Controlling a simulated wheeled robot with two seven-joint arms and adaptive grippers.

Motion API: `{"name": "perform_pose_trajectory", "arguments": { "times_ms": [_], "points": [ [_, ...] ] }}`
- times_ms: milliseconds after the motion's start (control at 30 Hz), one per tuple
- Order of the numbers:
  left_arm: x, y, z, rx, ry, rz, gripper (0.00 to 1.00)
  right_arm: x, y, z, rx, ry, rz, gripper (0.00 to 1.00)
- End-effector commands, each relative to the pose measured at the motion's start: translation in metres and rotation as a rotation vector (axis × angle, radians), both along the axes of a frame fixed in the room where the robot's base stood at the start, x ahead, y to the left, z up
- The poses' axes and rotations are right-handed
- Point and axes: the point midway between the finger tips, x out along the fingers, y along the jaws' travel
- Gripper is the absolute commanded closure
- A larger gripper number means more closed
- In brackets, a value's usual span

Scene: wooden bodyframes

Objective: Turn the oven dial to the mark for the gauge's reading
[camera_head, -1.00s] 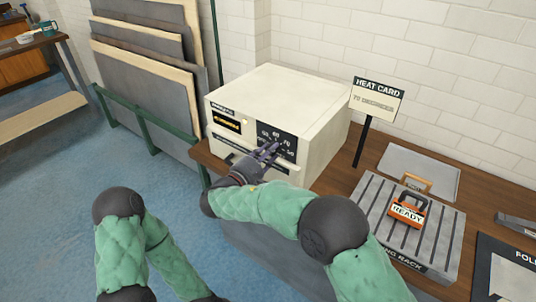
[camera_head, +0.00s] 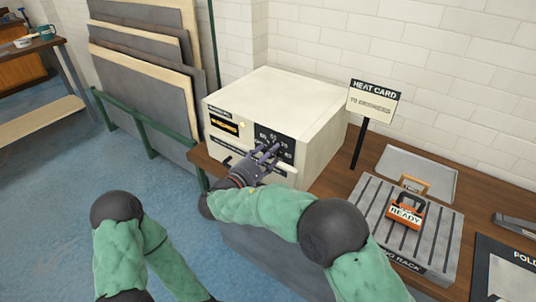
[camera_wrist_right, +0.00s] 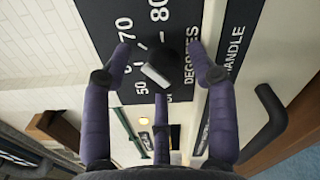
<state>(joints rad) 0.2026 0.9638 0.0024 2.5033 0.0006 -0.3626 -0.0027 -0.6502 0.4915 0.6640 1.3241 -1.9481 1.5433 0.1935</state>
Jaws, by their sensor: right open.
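The cream oven (camera_head: 270,95) stands on the wooden bench, its black dial panel (camera_head: 287,135) on the front. In the right wrist view the panel carries the marks 50, 60, 70 and 80. The dark dial knob (camera_wrist_right: 171,63) with a pale pointer (camera_wrist_right: 155,75) shows there; which mark it points at is hard to tell. My right gripper (camera_head: 268,155) is at the dial. In the wrist view its open fingers (camera_wrist_right: 160,66) stand around the knob; contact is unclear. The yellow-lit display (camera_head: 225,125) is too small to read. My left gripper is out of view.
A heat card (camera_head: 375,100) on a post, seeming to say 70 degrees, stands right of the oven. A dark handle (camera_wrist_right: 268,125) sits beside the fingers. Leaning boards (camera_head: 140,90) stand at left.

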Motion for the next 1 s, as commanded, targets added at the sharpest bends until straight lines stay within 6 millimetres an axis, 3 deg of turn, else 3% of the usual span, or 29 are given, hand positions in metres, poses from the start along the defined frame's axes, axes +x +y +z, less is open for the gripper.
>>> {"name": "perform_pose_trajectory", "arguments": {
  "times_ms": [267,700,1000],
  "points": [
    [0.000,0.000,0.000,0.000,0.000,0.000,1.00,-0.006,0.006,-0.002,-0.001,0.003,0.004,0.41],
    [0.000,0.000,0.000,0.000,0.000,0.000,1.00,-0.053,0.040,-0.001,0.000,0.001,0.004,0.41],
    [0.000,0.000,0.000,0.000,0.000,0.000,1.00,-0.065,0.047,-0.001,0.000,0.000,0.000,0.41]
  ]
}}
